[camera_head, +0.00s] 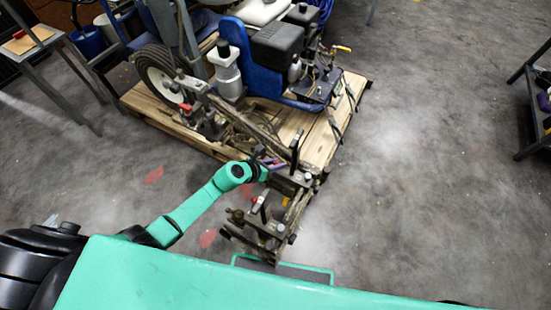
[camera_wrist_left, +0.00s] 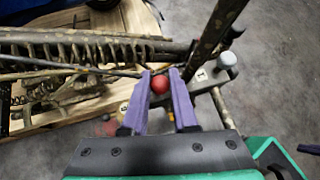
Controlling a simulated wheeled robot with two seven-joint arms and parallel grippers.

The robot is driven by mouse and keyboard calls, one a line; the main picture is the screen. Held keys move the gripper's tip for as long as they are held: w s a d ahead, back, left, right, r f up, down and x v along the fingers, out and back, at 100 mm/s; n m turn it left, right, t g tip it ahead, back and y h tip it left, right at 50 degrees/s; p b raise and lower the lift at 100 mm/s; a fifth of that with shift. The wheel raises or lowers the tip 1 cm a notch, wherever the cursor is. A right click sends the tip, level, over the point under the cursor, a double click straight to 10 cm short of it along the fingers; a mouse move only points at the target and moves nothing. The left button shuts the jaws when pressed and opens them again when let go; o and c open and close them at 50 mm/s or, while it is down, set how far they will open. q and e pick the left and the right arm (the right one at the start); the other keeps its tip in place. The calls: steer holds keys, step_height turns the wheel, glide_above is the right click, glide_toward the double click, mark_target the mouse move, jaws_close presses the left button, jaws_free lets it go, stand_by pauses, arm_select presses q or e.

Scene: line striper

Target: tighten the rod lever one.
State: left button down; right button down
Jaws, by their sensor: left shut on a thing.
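The line striper (camera_head: 262,60) sits on a wooden pallet, its rod assembly reaching forward past the pallet edge. My left gripper (camera_head: 272,166) reaches in from the left beside this rod assembly. In the left wrist view, its two purple fingers (camera_wrist_left: 160,98) are shut on a red ball knob (camera_wrist_left: 160,84), which shows between the fingertips. A small plate marked "1" (camera_wrist_left: 202,74) is just right of the fingers, by a dark bar. How the knob joins its lever is hidden by the fingers.
A long coil spring and rods (camera_wrist_left: 85,48) run across behind the fingers. A grey round-ended knob (camera_wrist_left: 227,61) stands to the right. In the head view, a second clamp-like part (camera_head: 265,218) is nearer me. Open floor (camera_head: 430,190) lies to the right.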

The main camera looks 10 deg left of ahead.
arm_select(q)
steer(key=shift+w+r+g+y+p, duration=0.3)
steer(key=shift+w+r+g+p, duration=0.45)
steer(key=shift+p, duration=1.15)
steer(key=shift+d+f+g+p, duration=0.15)
steer(key=shift+f+g+p, duration=0.15)
steer(key=shift+g+p, duration=0.05)
steer(key=shift+w+d+f+n+g+y+p, duration=0.1)
steer(key=shift+f+n+g+y+p, duration=0.1)
steer(key=shift+g, duration=0.1)
steer(key=shift+w+f+n+g+y+p, duration=0.1)
steer(key=shift+g+p, duration=0.1)
steer(key=shift+g, duration=0.1)
steer(key=c, duration=0.7)
jaws_free()
